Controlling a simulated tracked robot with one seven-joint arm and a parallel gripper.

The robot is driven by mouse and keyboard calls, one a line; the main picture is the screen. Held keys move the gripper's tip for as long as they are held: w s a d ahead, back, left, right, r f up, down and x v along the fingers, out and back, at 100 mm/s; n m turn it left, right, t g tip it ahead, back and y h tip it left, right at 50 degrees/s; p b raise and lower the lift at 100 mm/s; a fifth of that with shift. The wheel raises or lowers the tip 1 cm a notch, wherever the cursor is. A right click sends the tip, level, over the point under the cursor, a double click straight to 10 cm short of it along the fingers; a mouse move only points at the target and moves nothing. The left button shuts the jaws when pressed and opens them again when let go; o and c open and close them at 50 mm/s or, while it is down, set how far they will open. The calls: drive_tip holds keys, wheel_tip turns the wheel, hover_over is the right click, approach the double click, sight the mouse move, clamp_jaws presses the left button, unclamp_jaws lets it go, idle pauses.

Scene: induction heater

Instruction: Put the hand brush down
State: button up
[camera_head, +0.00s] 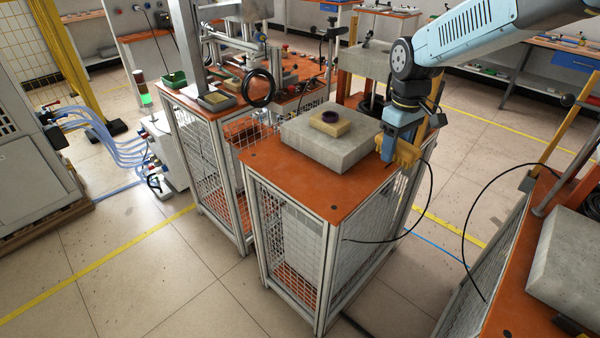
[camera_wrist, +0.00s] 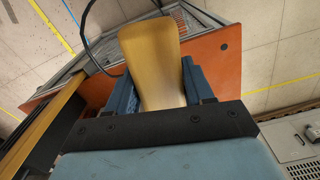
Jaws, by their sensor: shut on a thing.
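My gripper (camera_head: 392,146) is shut on the hand brush (camera_head: 408,152), which looks yellow-tan. It hangs at the right edge of the orange-topped caged table (camera_head: 268,185), beside the grey block. In the wrist view the brush (camera_wrist: 152,60) stands out between the two blue fingers, with a broad smooth wooden-looking end. The orange tabletop (camera_wrist: 216,62) lies beyond it. I cannot tell the exact gap between the brush and the tabletop. The bristles cannot be made out.
A grey stone-like block (camera_head: 318,150) fills much of the tabletop and bears a tan block with a dark ring (camera_head: 330,117). The front strip of the tabletop is bare. A black cable (camera_head: 425,205) loops near my gripper. Another orange bench with a grey block (camera_head: 568,262) stands at right.

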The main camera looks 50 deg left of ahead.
drive_tip(key=s+a+n, duration=0.2)
drive_tip(key=s+a, duration=1)
drive_tip(key=s, duration=0.4)
hover_over(298, 171)
wheel_tip(298, 171, down, 10)
drive_tip(key=shift+d+f, duration=0.1)
drive_tip(key=shift+f, duration=1.7)
drive_tip(key=o, duration=1.3)
drive_tip(key=shift+f, duration=0.15)
wheel_tip(298, 171, up, 12)
drive_tip(key=shift+r, duration=0.15)
